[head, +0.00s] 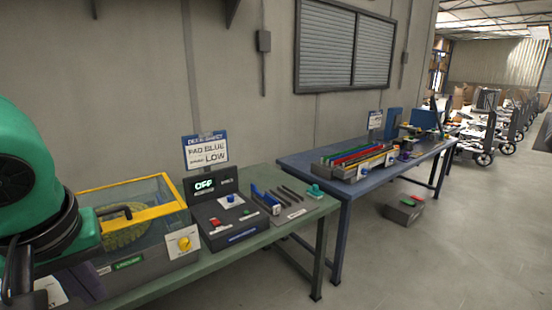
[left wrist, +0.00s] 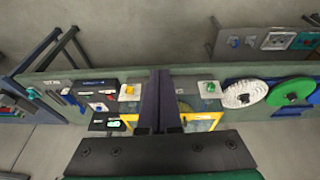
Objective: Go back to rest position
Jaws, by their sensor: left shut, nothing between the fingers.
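My left gripper shows in the left wrist view (left wrist: 161,100), its two dark fingers side by side with nothing between them. It is over the green bench, above the yellow-framed clear box. In the head view my green and black left arm fills the left edge in front of that box (head: 150,192) and hides part of it. The green bench (head: 235,262) runs along the wall. My right gripper is in neither view.
A blue bench (head: 350,190) with coloured strips stands beyond. A grey box (head: 404,208) lies on the floor. Open floor (head: 450,260) is at the right.

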